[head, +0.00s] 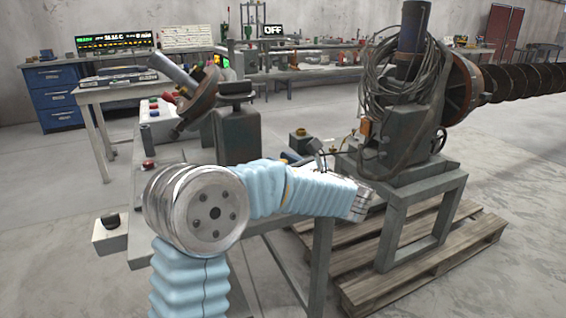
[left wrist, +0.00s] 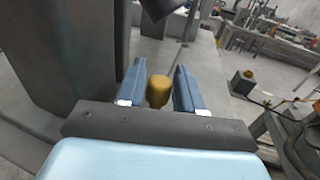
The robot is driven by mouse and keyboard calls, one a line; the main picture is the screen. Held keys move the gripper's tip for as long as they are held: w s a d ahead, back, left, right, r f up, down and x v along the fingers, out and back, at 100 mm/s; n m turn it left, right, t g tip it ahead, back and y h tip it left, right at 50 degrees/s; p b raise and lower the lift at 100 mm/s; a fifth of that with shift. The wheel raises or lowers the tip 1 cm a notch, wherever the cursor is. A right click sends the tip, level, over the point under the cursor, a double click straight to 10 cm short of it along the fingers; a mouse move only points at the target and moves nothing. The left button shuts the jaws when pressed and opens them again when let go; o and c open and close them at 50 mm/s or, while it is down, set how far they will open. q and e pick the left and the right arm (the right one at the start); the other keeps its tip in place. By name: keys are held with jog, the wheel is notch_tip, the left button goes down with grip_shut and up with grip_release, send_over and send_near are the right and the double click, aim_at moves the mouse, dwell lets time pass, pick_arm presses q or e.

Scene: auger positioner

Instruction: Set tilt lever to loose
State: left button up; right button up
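In the left wrist view my left gripper (left wrist: 160,66) has its two blue fingers spread apart. A yellow knob (left wrist: 158,91), which looks like a lever end, stands between them, with a narrow gap on its right side. I cannot tell whether the left finger touches it. In the head view my left arm's sleeve hides most of the gripper; a small blue part shows just beyond it. The knob's base and the rest of any lever are hidden, so the lever's setting cannot be read. My right gripper is not in view.
A grey-green positioner body (head: 237,135) stands on the bench beyond my arm. A large auger machine (head: 405,110) with looped cables stands on a frame over a wooden pallet (head: 440,245) at right. A dark column (left wrist: 85,40) rises close left of my fingers.

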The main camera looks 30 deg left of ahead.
pick_arm(q)
jog(key=shift+o, duration=0.9)
jog(key=b+v, duration=0.1)
jog(key=v, duration=1.2)
jog(key=shift+d, duration=0.35)
jog(key=shift+s, duration=0.2)
